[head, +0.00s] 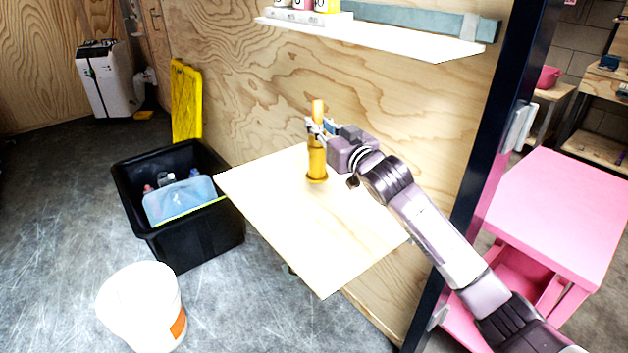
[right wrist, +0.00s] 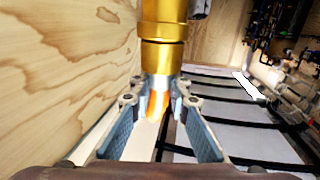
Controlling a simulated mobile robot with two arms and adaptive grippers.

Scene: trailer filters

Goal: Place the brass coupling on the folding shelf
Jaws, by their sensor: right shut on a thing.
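The brass coupling (head: 317,165) is upright at the folding shelf (head: 330,240), a pale plywood board against the wall, near its back edge. Its lower end appears at the board surface; I cannot tell if it touches. My right gripper (head: 318,128) is shut on the coupling's upper part, with a short orange-gold end showing above the fingers. In the right wrist view the coupling (right wrist: 163,35) extends beyond the fingertips of the right gripper (right wrist: 160,95). My left gripper is not in view.
A white upper shelf (head: 390,38) with small containers is above. A black crate (head: 190,245) with items and a white bucket (head: 145,310) stand left of the folding shelf. A dark post (head: 490,150) and pink table (head: 560,205) are to the right. The board's front is clear.

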